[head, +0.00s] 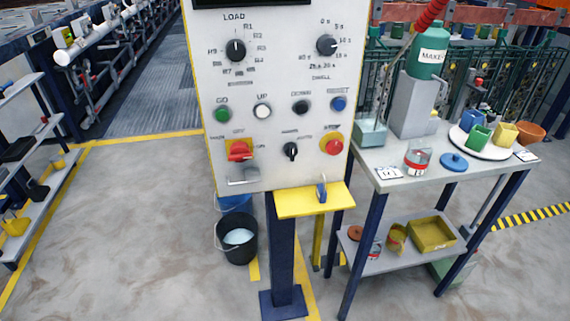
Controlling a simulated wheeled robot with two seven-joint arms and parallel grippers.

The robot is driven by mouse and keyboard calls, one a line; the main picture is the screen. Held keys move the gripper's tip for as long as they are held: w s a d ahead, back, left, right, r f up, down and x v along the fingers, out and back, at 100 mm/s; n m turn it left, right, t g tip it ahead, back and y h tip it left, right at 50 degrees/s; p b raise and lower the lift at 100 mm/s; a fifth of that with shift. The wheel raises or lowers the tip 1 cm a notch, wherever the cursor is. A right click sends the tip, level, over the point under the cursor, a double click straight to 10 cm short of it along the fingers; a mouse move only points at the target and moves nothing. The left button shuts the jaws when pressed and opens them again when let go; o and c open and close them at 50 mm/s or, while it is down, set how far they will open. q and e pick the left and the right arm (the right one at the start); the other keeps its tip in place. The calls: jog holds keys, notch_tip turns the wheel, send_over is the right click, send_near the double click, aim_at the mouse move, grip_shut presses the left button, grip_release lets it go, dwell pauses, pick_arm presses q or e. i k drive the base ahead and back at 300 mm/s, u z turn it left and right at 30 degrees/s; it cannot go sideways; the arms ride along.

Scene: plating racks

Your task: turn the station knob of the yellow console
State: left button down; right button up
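The console (285,80) stands in the middle of the head view, a pale panel with yellow edges on a dark blue post. At its upper left is a round black knob (236,49) with LOAD above it and R-marks around it; its white pointer line appears to point up. A second black knob (326,45), marked DWELL, has a ring of seconds marks. I see no label reading station. Neither of my grippers is in view.
Lower on the panel are several buttons, a red switch (239,150) and a red stop button (334,147). A yellow shelf (314,199) juts out below. A cluttered table (400,176) stands right, a rack (55,185) left. Floor at left is clear.

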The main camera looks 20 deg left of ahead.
aim_at(236, 49)
jog(key=u, duration=0.05)
jog(key=i, duration=0.4)
jog(key=u, duration=0.7)
